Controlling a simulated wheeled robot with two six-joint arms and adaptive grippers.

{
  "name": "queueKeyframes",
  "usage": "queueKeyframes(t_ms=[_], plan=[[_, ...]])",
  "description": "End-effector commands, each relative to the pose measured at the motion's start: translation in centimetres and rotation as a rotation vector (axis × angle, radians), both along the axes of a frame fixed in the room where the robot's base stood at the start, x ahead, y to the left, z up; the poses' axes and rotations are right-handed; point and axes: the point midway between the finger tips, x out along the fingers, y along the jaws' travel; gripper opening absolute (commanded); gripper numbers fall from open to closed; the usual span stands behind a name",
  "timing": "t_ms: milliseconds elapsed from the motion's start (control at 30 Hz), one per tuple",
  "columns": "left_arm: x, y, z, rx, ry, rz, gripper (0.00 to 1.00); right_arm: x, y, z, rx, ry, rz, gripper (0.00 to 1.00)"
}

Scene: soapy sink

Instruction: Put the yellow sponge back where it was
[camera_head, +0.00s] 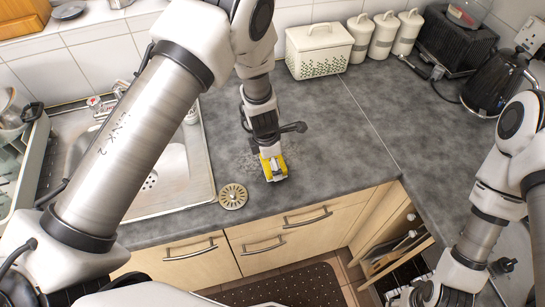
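The yellow sponge (267,166) is at the fingertips of my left gripper (274,168), over the grey counter just right of the sink (181,185). The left gripper points down and appears shut on the sponge, with its fingers covering part of it. I cannot tell whether the sponge touches the counter or is slightly above it. My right gripper (408,296) is low at the bottom right, partly cut off by the frame edge, and its fingers are not clear.
A round brass-coloured strainer (233,196) lies near the counter's front edge, left of the sponge. A white bread bin (319,50), several white canisters (384,36), a black toaster (457,38) and a black kettle (492,82) stand at the back. The counter's middle right is clear.

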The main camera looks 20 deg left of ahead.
Motion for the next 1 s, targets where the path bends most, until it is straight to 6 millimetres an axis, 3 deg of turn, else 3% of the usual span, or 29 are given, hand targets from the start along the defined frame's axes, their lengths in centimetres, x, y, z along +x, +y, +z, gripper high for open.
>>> queueKeyframes(t_ms=[233,267,300,733,867,1000], plan=[[0.0,0.0,-0.4,0.0,0.0,-0.001,0.6,0.0,0.0,-0.3,0.0,0.0,0.0,0.4],[0.0,0.0,-0.4,0.001,-0.001,-0.001,0.96,0.0,0.0,-0.3,0.0,0.0,0.0,0.4],[0.0,0.0,-0.3,0.001,-0.001,-0.001,1.0,0.0,0.0,-0.2,0.0,0.0,0.0,0.4],[0.0,0.1,0.7,0.0,-0.004,0.0,1.0,0.0,0.0,-0.3,0.0,-0.001,0.0,0.4],[-0.1,0.4,3.3,0.0,-0.006,-0.001,1.0,0.0,0.0,-1.1,0.0,0.0,0.0,0.4],[-0.4,0.8,7.1,0.0,-0.006,0.0,1.0,0.0,0.0,-1.7,0.0,0.0,0.0,0.4]])
